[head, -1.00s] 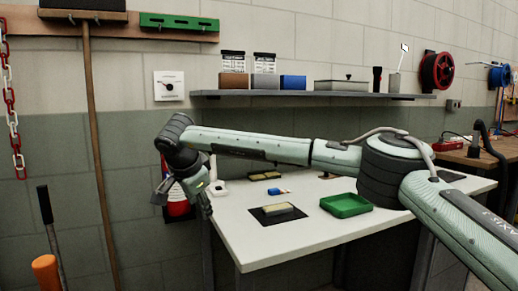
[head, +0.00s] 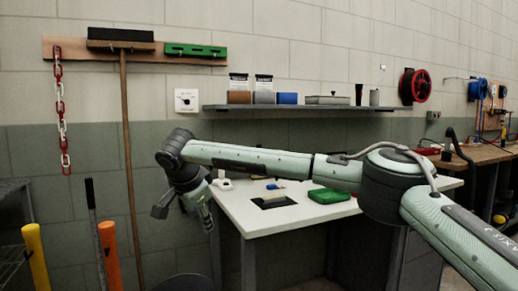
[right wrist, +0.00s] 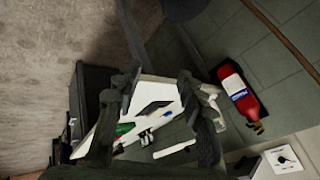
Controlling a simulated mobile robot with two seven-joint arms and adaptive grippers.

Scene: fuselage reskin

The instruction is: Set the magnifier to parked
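I cannot make out a magnifier for certain in either view. A white square wall plate with a dark round knob (head: 186,100) is on the wall left of the shelf in the head view; it also shows at the lower right of the right wrist view (right wrist: 282,159). My right gripper (head: 183,213) hangs below its wrist, left of the white table. Its fingers are spread and empty, and they also show in the right wrist view (right wrist: 157,88). It is apart from the plate and the table. My left gripper is out of view.
The white table (head: 242,219) bears a green tray (head: 329,195) and a dark mat (head: 273,202). A shelf (head: 310,107) runs above it. A broom (head: 128,150), chain (head: 61,110) and orange post (head: 110,252) are at left. A red extinguisher (right wrist: 238,92) stands by the wall.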

